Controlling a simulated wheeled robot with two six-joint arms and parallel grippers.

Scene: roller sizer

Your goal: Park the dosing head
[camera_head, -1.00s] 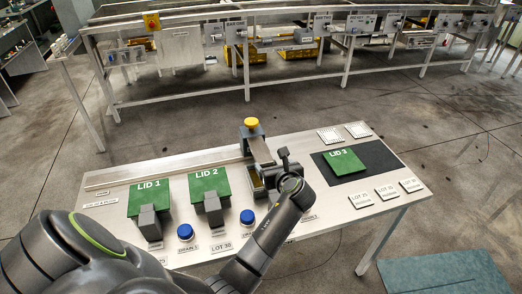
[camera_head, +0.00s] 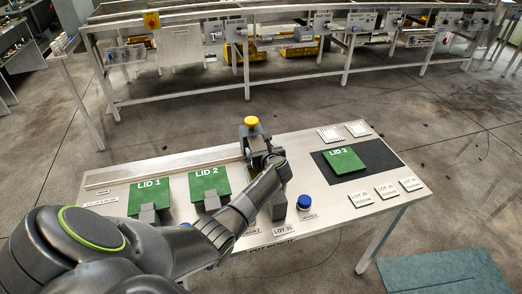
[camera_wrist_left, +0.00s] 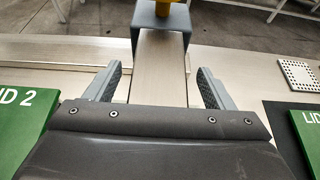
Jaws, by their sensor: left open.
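The dosing head (camera_head: 251,131) is a grey block with a yellow knob (camera_head: 251,121) on top, at the back of the bench by the rail. A pale flat arm reaches from it toward the front; this arm also shows in the left wrist view (camera_wrist_left: 159,70). My left gripper (camera_head: 262,154) is over this arm, in front of the block. In the left wrist view its two fingers (camera_wrist_left: 158,88) are open, one on each side of the arm, with gaps showing. The part of the arm below the gripper is hidden. My right gripper is not in view.
Green lids LID 1 (camera_head: 149,194) and LID 2 (camera_head: 208,183) lie left of the gripper. LID 3 (camera_head: 344,160) lies on a dark mat (camera_head: 382,158) at right. A blue drain knob (camera_head: 304,201) and lot tags (camera_head: 387,191) are near the front edge. A rail (camera_head: 160,170) runs along the back.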

